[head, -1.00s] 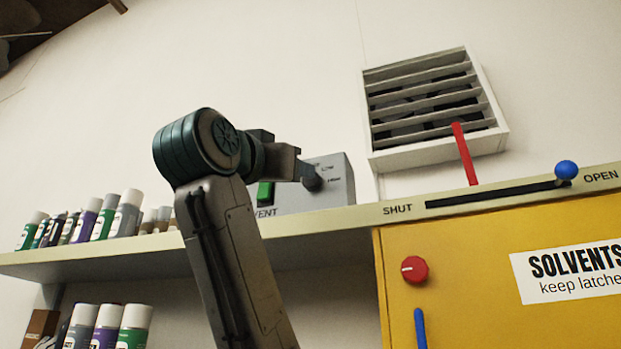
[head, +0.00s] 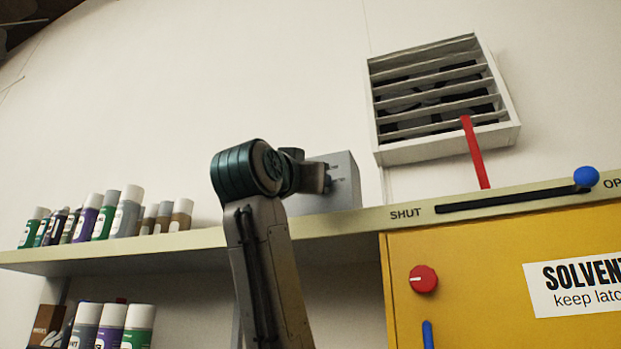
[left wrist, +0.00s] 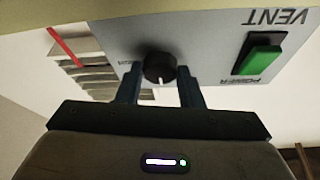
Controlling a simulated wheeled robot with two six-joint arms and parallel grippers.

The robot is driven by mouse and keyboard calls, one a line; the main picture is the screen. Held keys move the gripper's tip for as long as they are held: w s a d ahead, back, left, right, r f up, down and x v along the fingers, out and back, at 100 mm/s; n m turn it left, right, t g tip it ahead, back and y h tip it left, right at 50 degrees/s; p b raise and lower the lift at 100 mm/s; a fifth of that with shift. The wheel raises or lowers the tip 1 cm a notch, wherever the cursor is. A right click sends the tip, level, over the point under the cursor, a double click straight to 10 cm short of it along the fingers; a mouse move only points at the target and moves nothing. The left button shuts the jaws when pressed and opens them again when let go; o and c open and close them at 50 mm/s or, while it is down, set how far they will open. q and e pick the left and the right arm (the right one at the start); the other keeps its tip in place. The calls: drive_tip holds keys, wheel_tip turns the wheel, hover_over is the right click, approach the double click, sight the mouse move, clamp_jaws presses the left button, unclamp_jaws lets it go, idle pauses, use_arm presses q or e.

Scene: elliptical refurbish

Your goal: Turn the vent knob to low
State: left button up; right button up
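The grey vent control box (head: 345,172) stands on the shelf. In the left wrist view its panel (left wrist: 210,60) appears upside down, with the word VENT and a green power switch (left wrist: 259,58). The black round vent knob (left wrist: 160,68) has a white pointer mark toward the bottom of that picture. My left gripper (head: 325,180) is in front of the box and hides the knob in the head view. In the left wrist view my left gripper (left wrist: 160,82) is open, one finger on each side of the knob; contact cannot be told. My right gripper is not in view.
A slatted wall vent (head: 440,100) with a red lever (head: 474,150) is above right. A blue-knobbed slider (head: 586,177) runs along the shelf edge. A yellow solvents cabinet (head: 480,245) has a red dial (head: 423,279). Several paint bottles (head: 105,215) stand left on the shelf.

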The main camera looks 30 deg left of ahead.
use_arm(q)
drive_tip(key=c, duration=0.4)
drive_tip(key=shift+m, duration=0.4)
drive_tip(key=shift+a+r+m+g+h+b, duration=0.1)
drive_tip(key=shift+m+g+h+b, duration=0.2)
drive_tip(key=shift+m+h, duration=1.05)
drive_tip(key=shift+m+g+h+b, duration=0.25)
drive_tip(key=shift+m+h+b, duration=0.15)
drive_tip(key=shift+m, duration=1.85)
drive_tip(key=shift+a+r+m+g+h+b, duration=0.1)
drive_tip(key=shift+m+g+h+b, duration=0.15)
drive_tip(key=shift+m+h, duration=1.15)
drive_tip(key=shift+f+m+y, duration=0.1)
drive_tip(key=shift+m+y, duration=0.15)
drive_tip(key=shift+m, duration=0.45)
